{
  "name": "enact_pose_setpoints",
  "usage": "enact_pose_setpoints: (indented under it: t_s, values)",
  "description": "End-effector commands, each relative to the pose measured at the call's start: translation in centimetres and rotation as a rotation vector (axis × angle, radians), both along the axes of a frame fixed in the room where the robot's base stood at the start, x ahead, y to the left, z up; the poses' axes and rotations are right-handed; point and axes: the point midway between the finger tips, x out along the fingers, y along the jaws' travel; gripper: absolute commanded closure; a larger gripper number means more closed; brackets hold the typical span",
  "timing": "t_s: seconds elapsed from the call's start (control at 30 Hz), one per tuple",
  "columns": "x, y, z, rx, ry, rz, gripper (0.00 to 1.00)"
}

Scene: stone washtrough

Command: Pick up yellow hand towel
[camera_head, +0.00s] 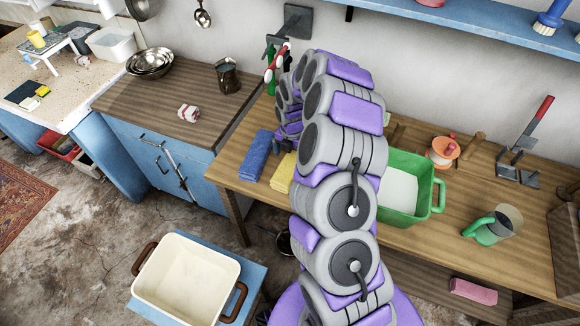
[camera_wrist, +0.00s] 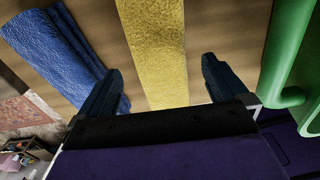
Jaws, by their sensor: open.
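The yellow hand towel (camera_head: 284,173) lies on the wooden bench, partly hidden behind my arm in the head view. In the wrist view the yellow hand towel (camera_wrist: 157,60) runs as a flat strip between my fingers. My gripper (camera_wrist: 162,85) is open and empty, with one dark finger on each side of the towel. The left finger is close to or over the blue towel (camera_wrist: 60,50). I cannot tell how high the fingers are above the bench.
The blue towel (camera_head: 256,156) lies just left of the yellow one. A green basin (camera_head: 437,190) stands to the right on the wooden bench (camera_head: 225,171). A green jug (camera_head: 488,230) is farther right. A cream tub (camera_head: 186,283) sits on a low blue stand in front.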

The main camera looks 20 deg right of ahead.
Motion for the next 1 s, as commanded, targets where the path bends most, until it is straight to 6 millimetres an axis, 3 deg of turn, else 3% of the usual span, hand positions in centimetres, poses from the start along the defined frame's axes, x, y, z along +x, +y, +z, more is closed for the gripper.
enact_pose_setpoints:
  t_s: [0.23, 0.5, 0.77, 1.0]
  values:
    - [0.0, 0.1, -1.8, 0.001, 0.002, -0.001, 0.00]
    - [0.2, 0.6, -5.4, -0.001, -0.001, -0.001, 0.00]
    - [0.1, 0.4, -5.7, 0.000, -0.001, -0.001, 0.00]
    - [0.1, 0.4, -5.8, -0.001, -0.001, -0.001, 0.22]
